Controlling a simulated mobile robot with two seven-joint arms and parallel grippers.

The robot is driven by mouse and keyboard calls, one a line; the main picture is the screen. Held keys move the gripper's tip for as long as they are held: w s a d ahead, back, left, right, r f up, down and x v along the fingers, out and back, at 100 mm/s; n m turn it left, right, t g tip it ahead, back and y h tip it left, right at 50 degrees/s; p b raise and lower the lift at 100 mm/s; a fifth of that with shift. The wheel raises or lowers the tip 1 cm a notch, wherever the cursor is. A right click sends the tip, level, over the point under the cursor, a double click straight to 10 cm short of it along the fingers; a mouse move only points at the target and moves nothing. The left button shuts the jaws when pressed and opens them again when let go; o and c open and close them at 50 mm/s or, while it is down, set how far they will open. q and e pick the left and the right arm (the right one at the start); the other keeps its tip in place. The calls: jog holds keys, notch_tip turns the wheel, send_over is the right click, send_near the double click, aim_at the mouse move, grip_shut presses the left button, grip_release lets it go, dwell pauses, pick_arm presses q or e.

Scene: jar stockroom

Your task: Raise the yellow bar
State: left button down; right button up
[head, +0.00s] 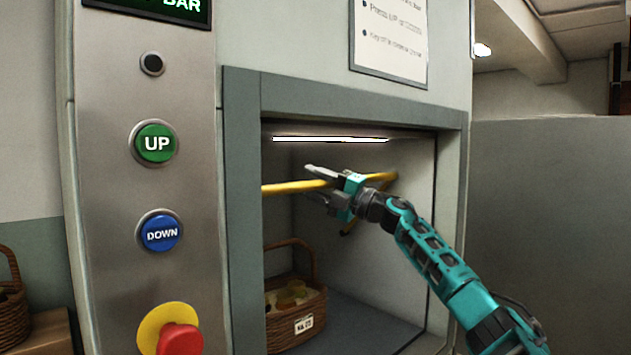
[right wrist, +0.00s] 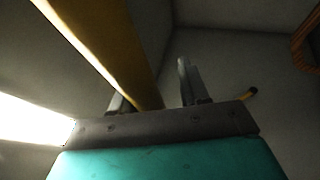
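The yellow bar (head: 285,187) runs across the inside of a wall recess, under a bright light strip. My right gripper (head: 314,183) reaches into the recess from the right and is at the bar, its fingers apart. In the right wrist view the bar (right wrist: 112,50) passes close to the left finger and partly covers it, with a gap to the right finger. I cannot tell whether the bar touches a finger. The green UP button (head: 156,144) and blue DOWN button (head: 161,233) are on the panel at left. My left gripper is not in view.
A wicker basket (head: 297,310) with a label stands on the recess floor below the bar. The recess frame (head: 241,200) bounds the opening. A red knob (head: 181,338) on a yellow base sits low on the panel. Another basket (head: 12,312) is at far left.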

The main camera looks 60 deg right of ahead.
jog(key=shift+o, duration=0.7)
jog(key=shift+w+f, duration=0.15)
jog(key=shift+f, duration=0.1)
jog(key=shift+r, duration=0.1)
jog(key=shift+r, duration=0.1)
jog(key=b+v, duration=0.2)
jog(key=v, duration=1.1)
